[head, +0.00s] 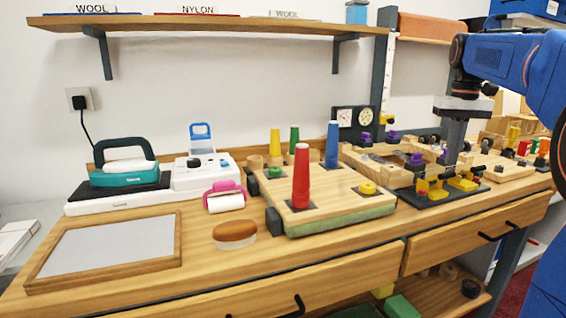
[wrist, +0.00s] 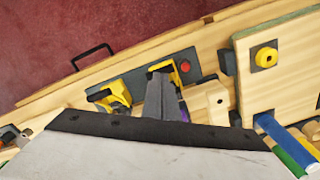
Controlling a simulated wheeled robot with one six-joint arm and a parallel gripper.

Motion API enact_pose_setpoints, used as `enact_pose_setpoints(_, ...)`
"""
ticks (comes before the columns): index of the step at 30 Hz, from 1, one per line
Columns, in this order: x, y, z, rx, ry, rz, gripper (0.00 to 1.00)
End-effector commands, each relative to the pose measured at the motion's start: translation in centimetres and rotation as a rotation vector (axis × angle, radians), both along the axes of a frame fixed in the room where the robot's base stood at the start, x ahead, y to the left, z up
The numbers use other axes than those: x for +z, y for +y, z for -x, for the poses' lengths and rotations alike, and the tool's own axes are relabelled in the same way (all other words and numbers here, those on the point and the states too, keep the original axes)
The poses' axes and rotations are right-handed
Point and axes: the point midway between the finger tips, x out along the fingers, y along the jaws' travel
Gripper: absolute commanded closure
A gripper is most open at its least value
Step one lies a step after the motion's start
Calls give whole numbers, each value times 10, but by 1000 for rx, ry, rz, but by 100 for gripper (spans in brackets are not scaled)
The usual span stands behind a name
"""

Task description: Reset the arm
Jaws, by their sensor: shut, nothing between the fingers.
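My gripper (head: 454,160) hangs pointing down at the right of the counter, at the end of my blue arm. Its fingers are shut with nothing between them. The fingertips are close above a dark plate (head: 437,195) with yellow and red parts. In the wrist view the shut gripper (wrist: 161,70) shows over the same dark plate (wrist: 130,82), beside a yellow clamp (wrist: 113,97). I cannot tell whether the fingers touch the yellow parts.
A wooden board (head: 335,207) with red, yellow, green and blue cones stands left of my gripper. Wooden blocks with purple knobs crowd behind it. A teal iron (head: 125,170), a pink roller (head: 224,196) and a framed panel (head: 110,247) are further left. A shelf (head: 210,23) hangs above.

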Motion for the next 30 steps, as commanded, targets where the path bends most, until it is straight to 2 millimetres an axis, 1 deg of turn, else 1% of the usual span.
enact_pose_setpoints(6,18,0,0,0,-2,0,100)
enact_pose_setpoints(9,23,0,0,0,-2,0,100)
enact_pose_setpoints(14,25,1,1,1,-3,1,100)
enact_pose_setpoints(17,23,8,9,6,-13,3,100)
enact_pose_setpoints(20,16,22,25,18,-35,10,100)
enact_pose_setpoints(23,4,39,47,31,-64,17,100)
enact_pose_setpoints(30,-32,77,102,63,-138,31,100)
